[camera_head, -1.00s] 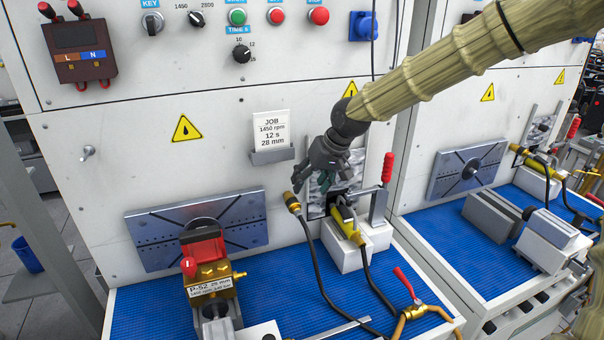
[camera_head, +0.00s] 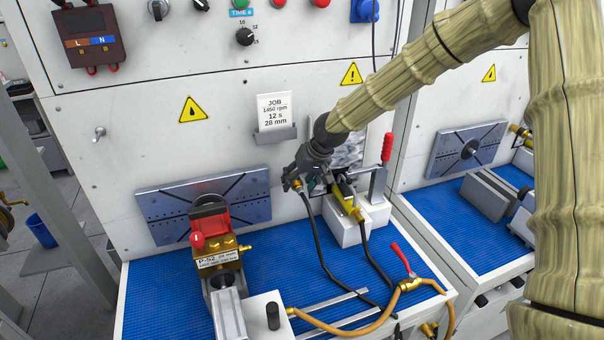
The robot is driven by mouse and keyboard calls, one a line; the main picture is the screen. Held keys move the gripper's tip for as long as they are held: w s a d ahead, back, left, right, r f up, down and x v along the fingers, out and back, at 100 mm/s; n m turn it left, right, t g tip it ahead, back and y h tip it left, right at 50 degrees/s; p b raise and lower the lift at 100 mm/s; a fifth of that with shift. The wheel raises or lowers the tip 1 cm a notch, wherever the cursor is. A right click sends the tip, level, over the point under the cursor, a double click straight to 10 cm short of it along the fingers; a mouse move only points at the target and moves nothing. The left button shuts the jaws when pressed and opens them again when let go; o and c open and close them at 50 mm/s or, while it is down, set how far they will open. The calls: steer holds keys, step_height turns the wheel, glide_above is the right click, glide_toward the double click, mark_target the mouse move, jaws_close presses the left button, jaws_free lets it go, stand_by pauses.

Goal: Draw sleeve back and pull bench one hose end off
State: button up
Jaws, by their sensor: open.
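My gripper (camera_head: 303,182) is dark grey and open, over the white block on bench one. The black hose's brass end (camera_head: 298,187) shows at the gripper's lower left fingers; I cannot tell whether they touch it. Its sleeve is too small to make out. The black hose (camera_head: 312,225) hangs down from this end to the blue mat. A yellow cylindrical tool (camera_head: 347,201) lies tilted on the white block (camera_head: 345,232) just right of my gripper, with a second dark hose at its lower end. My gripper partly hides the tool's upper end.
A red-handled clamp (camera_head: 387,150) stands right of the tool. A brass pump with a red top (camera_head: 210,232) sits left, before a slotted plate (camera_head: 160,206). A red-levered valve (camera_head: 405,270) and tan hose lie in front. The blue mat (camera_head: 165,300) is partly clear.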

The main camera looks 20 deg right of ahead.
steer(key=shift+w+f, duration=0.1)
steer(key=shift+f, duration=0.2)
steer(key=shift+r, duration=0.1)
steer(key=shift+a, duration=0.1)
steer(key=shift+c, duration=0.7)
steer(key=c, duration=1.1)
steer(key=shift+o, duration=0.2)
steer(key=shift+s, duration=0.75)
steer(key=s, duration=0.4)
steer(key=shift+s, duration=0.15)
